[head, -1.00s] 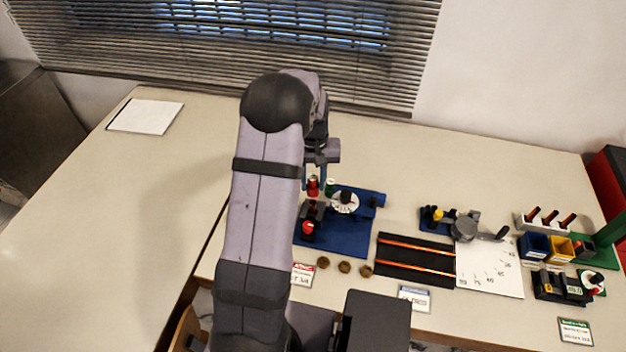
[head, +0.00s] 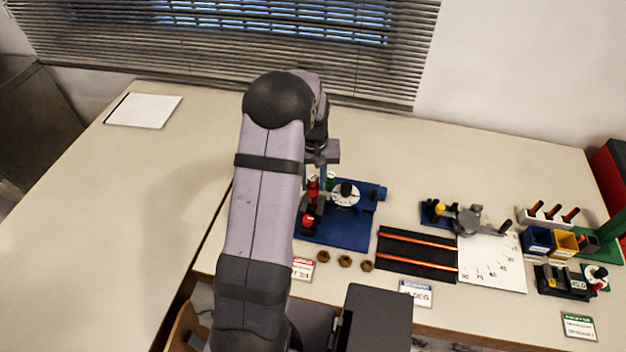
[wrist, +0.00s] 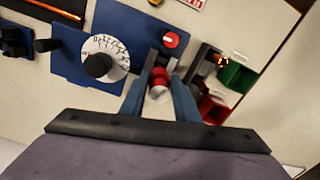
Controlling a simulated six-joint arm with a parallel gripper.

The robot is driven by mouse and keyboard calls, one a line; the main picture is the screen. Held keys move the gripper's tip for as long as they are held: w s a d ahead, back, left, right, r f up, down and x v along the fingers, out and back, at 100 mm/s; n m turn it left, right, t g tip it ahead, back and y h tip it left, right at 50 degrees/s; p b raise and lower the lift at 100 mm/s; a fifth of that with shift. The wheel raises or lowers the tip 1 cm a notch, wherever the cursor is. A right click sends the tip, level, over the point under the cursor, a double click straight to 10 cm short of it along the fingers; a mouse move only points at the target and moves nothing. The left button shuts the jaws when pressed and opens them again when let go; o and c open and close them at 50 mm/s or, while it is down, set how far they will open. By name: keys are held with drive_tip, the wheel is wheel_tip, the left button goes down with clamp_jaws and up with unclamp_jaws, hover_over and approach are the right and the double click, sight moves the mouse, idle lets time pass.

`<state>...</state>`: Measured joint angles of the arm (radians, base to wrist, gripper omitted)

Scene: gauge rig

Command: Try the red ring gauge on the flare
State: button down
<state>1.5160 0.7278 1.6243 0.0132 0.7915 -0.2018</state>
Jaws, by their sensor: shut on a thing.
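My gripper (head: 314,186) is shut on a red ring-like piece (wrist: 161,76) with a pale, shiny end, which I take to be the red ring gauge. It shows as a small red spot between the fingers in the head view (head: 313,190). The held piece is over the far left part of the blue base plate (head: 345,233), close to a dark clamp block with a red knob (head: 308,220). The flare cannot be picked out; the fingers and the held piece cover that spot. I cannot tell whether the piece touches anything below.
A white dial (head: 345,195) with a black knob stands right of the gripper. In the wrist view, a dark unit with orange digits (wrist: 221,61), a green bin (wrist: 237,76) and a red bin (wrist: 213,108) stand close right. Brown nuts (head: 345,261) lie in front.

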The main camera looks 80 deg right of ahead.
drive_tip(key=shift+f, duration=0.5)
drive_tip(key=shift+f+b, duration=0.35)
drive_tip(key=shift+b, duration=0.05)
idle(0.9)
drive_tip(key=shift+w+a, duration=0.1)
drive_tip(key=shift+w, duration=0.55)
drive_tip(key=w+a+r+n, duration=0.1)
drive_tip(key=w+a+n, duration=0.2)
drive_tip(key=w+a, duration=0.45)
drive_tip(key=w+a+r+n, duration=0.15)
drive_tip(key=w+a, duration=0.25)
drive_tip(key=w, duration=0.6)
drive_tip(key=w+a+n, duration=0.3)
drive_tip(key=w+a, duration=0.3)
drive_tip(key=w, duration=0.3)
drive_tip(key=w+a+n, duration=0.3)
drive_tip(key=a+n, duration=0.1)
drive_tip(key=a, duration=1)
drive_tip(key=w+a+r+n, duration=0.1)
drive_tip(key=w+a+n, duration=0.2)
drive_tip(key=a, duration=1.1)
drive_tip(key=shift+a+r+n, duration=0.3)
drive_tip(key=shift+n, duration=0.05)
